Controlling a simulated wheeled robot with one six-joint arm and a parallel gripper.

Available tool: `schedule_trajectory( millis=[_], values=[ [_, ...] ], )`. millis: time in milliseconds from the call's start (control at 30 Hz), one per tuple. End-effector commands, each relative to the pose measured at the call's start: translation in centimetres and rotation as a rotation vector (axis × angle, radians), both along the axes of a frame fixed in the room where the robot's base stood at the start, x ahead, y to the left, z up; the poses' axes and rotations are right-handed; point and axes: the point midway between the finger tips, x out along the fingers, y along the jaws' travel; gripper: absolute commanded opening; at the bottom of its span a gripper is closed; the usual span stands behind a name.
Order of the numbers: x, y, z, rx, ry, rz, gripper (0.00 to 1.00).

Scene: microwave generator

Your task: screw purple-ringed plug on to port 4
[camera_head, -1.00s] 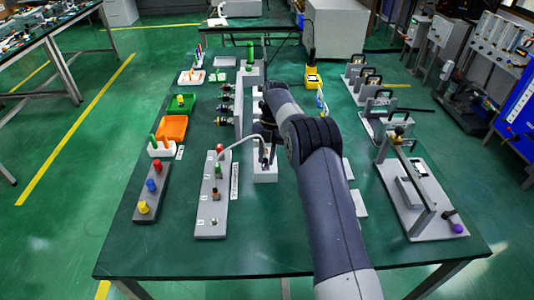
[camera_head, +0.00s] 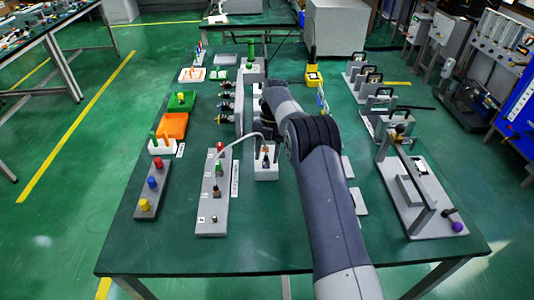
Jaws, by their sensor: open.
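A row of several plug-like connectors (camera_head: 225,96) sticks out to the left from an upright grey panel (camera_head: 239,105) at mid-table. Their coloured rings are too small for me to pick out a purple one, and no port number is readable. My gripper (camera_head: 264,112) is a small dark shape just right of the panel, partly hidden by my arm. It is open, and I see nothing in it. It is beyond and above a white block (camera_head: 265,174) with small dark and orange parts in its top.
A grey strip (camera_head: 211,221) with small parts stands left of the block, with a pale cable (camera_head: 240,138) arching over. Orange (camera_head: 172,126) and green (camera_head: 180,101) trays are farther left. A framed fixture (camera_head: 425,210) with a purple ball stands right. The front table edge is clear.

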Motion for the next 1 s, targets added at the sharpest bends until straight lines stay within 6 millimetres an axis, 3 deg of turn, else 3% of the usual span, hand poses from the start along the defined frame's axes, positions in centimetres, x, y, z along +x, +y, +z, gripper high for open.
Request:
schedule_trajectory(
  millis=[267,1000],
  values=[
    [0.1,0.0,0.4,0.000,0.001,0.000,0.45],
    [2.6,-0.9,7.2,0.000,0.001,-0.001,0.45]
  ],
)
